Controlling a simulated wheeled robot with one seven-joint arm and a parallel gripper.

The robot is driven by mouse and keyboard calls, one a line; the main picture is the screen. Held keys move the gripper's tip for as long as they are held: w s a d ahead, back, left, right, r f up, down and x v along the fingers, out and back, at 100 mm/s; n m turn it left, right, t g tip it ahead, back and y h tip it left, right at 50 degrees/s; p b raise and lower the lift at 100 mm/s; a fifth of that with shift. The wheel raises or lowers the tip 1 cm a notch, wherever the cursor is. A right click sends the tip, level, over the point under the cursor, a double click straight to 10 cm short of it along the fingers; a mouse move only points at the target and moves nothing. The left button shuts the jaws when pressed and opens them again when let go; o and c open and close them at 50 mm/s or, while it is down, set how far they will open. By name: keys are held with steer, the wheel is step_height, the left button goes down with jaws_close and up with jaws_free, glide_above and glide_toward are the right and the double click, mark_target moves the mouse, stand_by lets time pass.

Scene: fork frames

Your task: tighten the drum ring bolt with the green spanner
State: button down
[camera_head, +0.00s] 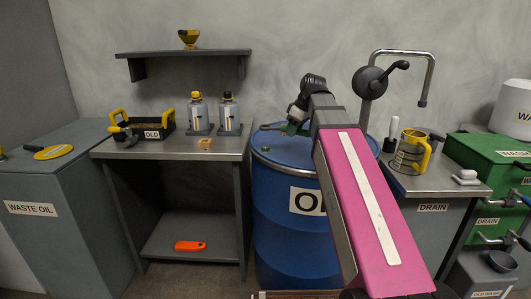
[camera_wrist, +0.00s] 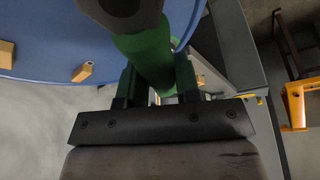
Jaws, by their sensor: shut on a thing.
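My gripper (camera_wrist: 155,85) is shut on the green spanner (camera_wrist: 148,55), whose green handle lies between the fingers and whose dark end points up in the wrist view. In the head view a green part of it or of the gripper shows at the blue drum's top, partly hidden by my arm. The blue drum (camera_head: 272,215) stands in the middle; its lid (camera_wrist: 60,35) fills the upper left of the wrist view. A small tan piece (camera_wrist: 82,72) shows at the drum's edge; I cannot tell whether it is the ring bolt. The spanner's jaw contact is not visible.
A bench (camera_head: 160,150) at left holds a black tray (camera_head: 150,130) and two bottles. An orange object (camera_head: 190,245) lies on its lower shelf. At right are a drain stand (camera_head: 430,185) with a yellow-handled jug (camera_head: 412,150), and green boxes (camera_head: 490,165).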

steer(key=shift+s+d+r, duration=0.45)
steer(key=shift+d+r, duration=0.05)
steer(key=shift+d, duration=0.2)
steer(key=shift+s+d+r, duration=0.4)
steer(key=shift+d+r, duration=0.1)
steer(key=shift+d, duration=0.2)
steer(key=shift+s+d+r, duration=0.45)
steer(key=shift+d+r, duration=0.05)
steer(key=shift+d, duration=0.2)
steer(key=shift+w, duration=0.1)
